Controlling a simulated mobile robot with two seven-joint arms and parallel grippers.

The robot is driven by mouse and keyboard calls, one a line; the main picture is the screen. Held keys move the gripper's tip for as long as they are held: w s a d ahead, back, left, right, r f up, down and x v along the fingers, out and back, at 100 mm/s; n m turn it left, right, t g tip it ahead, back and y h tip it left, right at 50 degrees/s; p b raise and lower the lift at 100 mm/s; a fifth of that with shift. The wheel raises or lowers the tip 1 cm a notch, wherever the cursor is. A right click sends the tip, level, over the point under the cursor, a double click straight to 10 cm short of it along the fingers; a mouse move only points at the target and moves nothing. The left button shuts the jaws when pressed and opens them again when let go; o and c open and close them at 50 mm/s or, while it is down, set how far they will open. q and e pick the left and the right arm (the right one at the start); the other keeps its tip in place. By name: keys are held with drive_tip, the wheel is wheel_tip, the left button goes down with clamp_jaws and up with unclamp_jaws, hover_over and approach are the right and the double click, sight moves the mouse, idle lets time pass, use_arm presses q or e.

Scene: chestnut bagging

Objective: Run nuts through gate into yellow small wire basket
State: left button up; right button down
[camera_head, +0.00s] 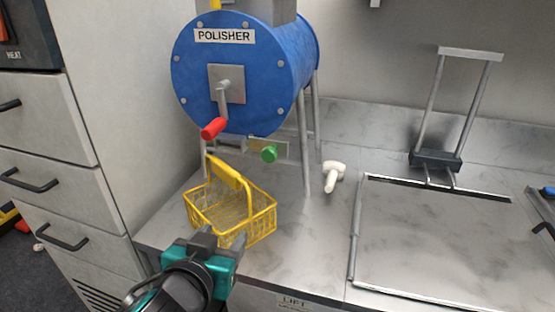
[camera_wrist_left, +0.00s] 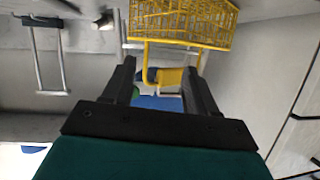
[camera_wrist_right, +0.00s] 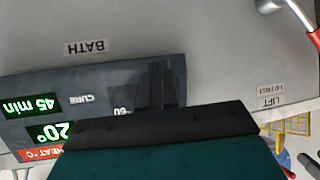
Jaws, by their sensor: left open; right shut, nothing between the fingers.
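The yellow small wire basket (camera_head: 258,222) stands upright on the steel counter below the blue polisher (camera_head: 200,85), its handle raised; it looks empty. Under the drum is a metal outlet plate with a green knob (camera_head: 269,154), seemingly the gate; its opening is unclear. No nuts are visible. My left gripper (camera_head: 222,240) is open at the basket's near side, overlapping its near wall in the head view. In the left wrist view the basket (camera_wrist_left: 190,22) and its handle show beyond the parted, empty fingers (camera_wrist_left: 160,85). My right gripper (camera_wrist_right: 160,85) is shut and empty, outside the head view.
A red-handled crank (camera_head: 214,128) sticks out from the drum's front. A white object (camera_head: 333,175) lies right of the polisher's legs. A lift frame (camera_head: 455,105) and flat steel cover stand at right. Drawers (camera_head: 45,185) bound the left. A control panel (camera_wrist_right: 95,100) shows near my right gripper.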

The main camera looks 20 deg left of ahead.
sight(268, 156)
use_arm(q)
drive_tip(key=w+d+r+t+h, duration=0.2)
drive_tip(key=d+r+t, duration=0.15)
drive_tip(key=r, duration=0.45)
drive_tip(key=shift+m+t, duration=0.25)
drive_tip(key=shift+m, duration=0.05)
drive_tip(key=w+p, duration=0.1)
drive_tip(key=w, duration=1.1)
drive_tip(key=shift+w+f+p, duration=0.15)
drive_tip(key=shift+w+p, duration=0.2)
drive_tip(key=shift+w, duration=0.05)
drive_tip(key=shift+c, duration=0.2)
clamp_jaws()
